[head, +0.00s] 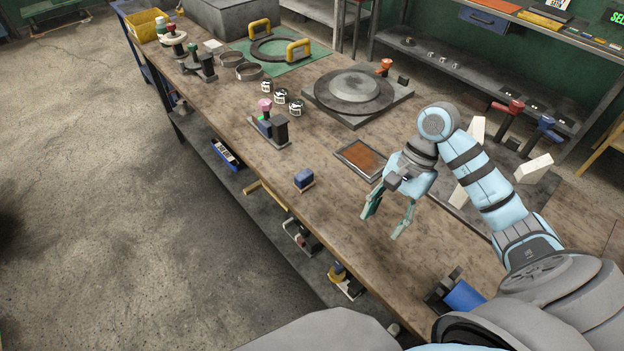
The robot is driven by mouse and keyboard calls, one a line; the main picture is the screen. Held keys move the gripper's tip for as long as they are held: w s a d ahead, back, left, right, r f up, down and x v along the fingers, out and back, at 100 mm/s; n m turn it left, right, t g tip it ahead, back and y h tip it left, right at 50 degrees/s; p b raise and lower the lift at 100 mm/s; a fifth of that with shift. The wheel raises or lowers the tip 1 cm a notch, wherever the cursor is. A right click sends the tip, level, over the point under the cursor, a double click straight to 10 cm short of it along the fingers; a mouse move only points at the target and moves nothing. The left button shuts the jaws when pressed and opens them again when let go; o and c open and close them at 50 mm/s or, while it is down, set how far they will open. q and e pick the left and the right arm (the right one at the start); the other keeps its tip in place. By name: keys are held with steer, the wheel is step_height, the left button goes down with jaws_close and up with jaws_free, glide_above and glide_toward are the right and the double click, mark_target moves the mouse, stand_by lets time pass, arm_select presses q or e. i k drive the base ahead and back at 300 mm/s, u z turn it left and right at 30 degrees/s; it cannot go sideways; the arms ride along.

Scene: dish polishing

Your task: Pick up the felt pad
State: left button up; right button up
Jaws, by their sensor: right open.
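A small blue block with a pale tan underside (304,179), which looks like the felt pad, lies near the table's left edge. My right gripper (384,226) is open and empty, pointing down over the wooden table (330,235), to the right of the block and apart from it. A shallow dark-framed tray with a brown-orange surface (362,157) lies just behind the gripper. My left gripper is not in view.
A turntable-like round plate (348,88) sits farther back. A stand with a pink knob (268,125) and several small white-and-black pots are beyond the block. White wedges (534,169) stand at right. A blue-and-black item (462,296) lies near front. Table around the block is clear.

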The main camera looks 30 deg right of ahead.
mark_target(303, 181)
steer(key=u, duration=0.05)
steer(key=i, duration=0.95)
steer(key=z, duration=0.15)
